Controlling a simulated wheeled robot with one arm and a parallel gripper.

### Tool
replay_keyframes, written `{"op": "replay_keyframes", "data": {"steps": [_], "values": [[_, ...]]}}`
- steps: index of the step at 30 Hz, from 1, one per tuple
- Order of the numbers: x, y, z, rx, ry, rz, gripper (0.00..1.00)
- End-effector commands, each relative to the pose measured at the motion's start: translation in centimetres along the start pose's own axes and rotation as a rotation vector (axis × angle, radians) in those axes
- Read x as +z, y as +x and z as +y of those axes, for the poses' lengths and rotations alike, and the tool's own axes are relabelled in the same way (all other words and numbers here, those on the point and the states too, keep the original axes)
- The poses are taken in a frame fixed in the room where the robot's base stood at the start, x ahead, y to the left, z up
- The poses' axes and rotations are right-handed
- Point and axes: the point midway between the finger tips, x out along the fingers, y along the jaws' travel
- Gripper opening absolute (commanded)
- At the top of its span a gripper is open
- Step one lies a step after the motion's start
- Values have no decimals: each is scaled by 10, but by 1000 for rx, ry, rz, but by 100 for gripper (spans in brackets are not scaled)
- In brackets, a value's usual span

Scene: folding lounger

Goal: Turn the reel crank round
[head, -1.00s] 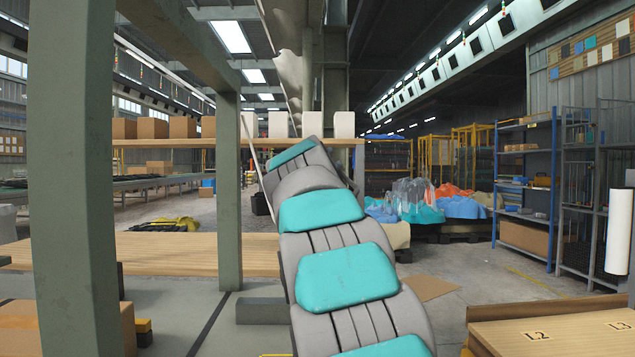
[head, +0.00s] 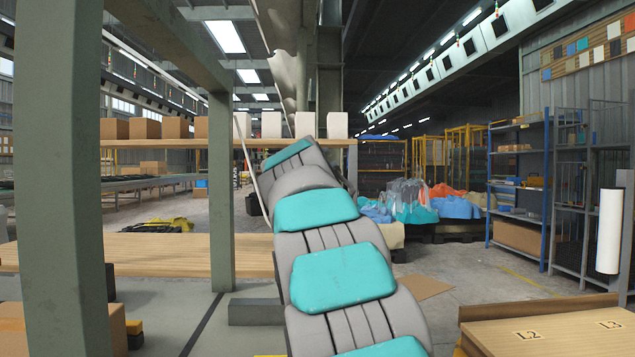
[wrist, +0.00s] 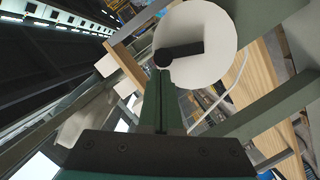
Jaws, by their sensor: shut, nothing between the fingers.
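The reel shows in the wrist view as a white round disc (wrist: 212,65). A dark crank arm (wrist: 187,49) lies across its face, with a round dark knob (wrist: 163,57) at its left end. My gripper (wrist: 161,74) has green fingers pressed together with nothing between them. The fingertips are just below the knob in the picture; I cannot tell whether they touch it. In the head view I cannot make out the reel, crank or gripper.
Grey-green posts (head: 222,190) stand at the left in the head view. A wooden bench top (head: 165,255) lies behind them, and a shelf with boxes (head: 175,128) is beyond. A wooden surface marked L2 and L3 (head: 555,335) is at the lower right. Open floor lies at centre right.

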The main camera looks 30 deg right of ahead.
Motion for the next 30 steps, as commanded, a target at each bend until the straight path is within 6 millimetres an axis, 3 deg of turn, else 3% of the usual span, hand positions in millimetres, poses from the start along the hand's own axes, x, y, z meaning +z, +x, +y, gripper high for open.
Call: {"op": "replay_keyframes", "data": {"steps": [18,30], "values": [[0,-71,0,1,2,2,0],[0,-75,0,0,1,1,0]]}}
